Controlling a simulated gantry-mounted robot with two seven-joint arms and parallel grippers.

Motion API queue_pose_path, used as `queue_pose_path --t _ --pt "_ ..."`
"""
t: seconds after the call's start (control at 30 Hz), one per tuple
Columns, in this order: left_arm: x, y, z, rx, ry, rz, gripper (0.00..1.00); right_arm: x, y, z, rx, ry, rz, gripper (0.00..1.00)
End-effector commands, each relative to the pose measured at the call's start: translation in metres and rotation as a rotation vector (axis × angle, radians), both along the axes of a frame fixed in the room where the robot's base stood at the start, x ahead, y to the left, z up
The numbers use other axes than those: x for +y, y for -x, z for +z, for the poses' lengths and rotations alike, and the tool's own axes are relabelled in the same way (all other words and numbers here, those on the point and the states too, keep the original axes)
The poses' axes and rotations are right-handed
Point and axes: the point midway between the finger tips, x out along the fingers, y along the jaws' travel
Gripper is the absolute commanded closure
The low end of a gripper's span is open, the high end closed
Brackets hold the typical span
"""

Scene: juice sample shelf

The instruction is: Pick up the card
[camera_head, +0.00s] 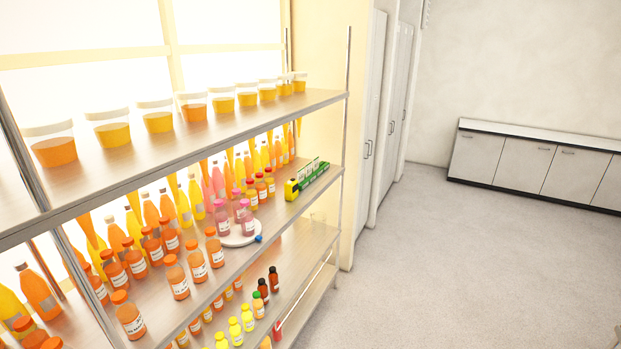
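I cannot make out a card for certain. A long green and yellow item (307,180) lies at the right end of the middle shelf, with small white upright pieces on it; they are too small to identify. Neither of my grippers is in the head view.
A metal shelf rack (200,140) fills the left side. Lidded cups of orange and yellow juice (112,128) line its top shelf. Juice bottles (179,279) crowd the lower shelves. A white round plate (238,239) holds pink bottles. Open floor (450,270) lies right, before low cabinets (525,163).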

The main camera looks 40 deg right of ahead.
Motion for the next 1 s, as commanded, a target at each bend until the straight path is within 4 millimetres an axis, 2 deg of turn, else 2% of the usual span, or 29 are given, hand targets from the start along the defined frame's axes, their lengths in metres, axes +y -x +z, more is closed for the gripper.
queue_pose_path --t 0.43,0.47,0.67,1.0 --pt "0.0 0.0 -0.0001 0.0 0.0 0.0 1.0 -0.0022 0.0002 -0.0002 0.0 0.009 0.005 0.57" --pt "0.0 0.0 -0.0001 0.0 0.0 0.0 0.98 -0.0023 0.0001 -0.0003 0.0 0.009 0.006 0.57" --pt "0.0 0.0 -0.0001 0.0 0.0 0.0 0.68 -0.0024 0.0002 -0.0003 0.0 0.011 0.006 0.57" --pt "0.0001 -0.0003 -0.0002 0.0 0.0 0.0 0.66 -0.0012 0.0001 -0.0003 0.0 0.005 0.004 0.57"
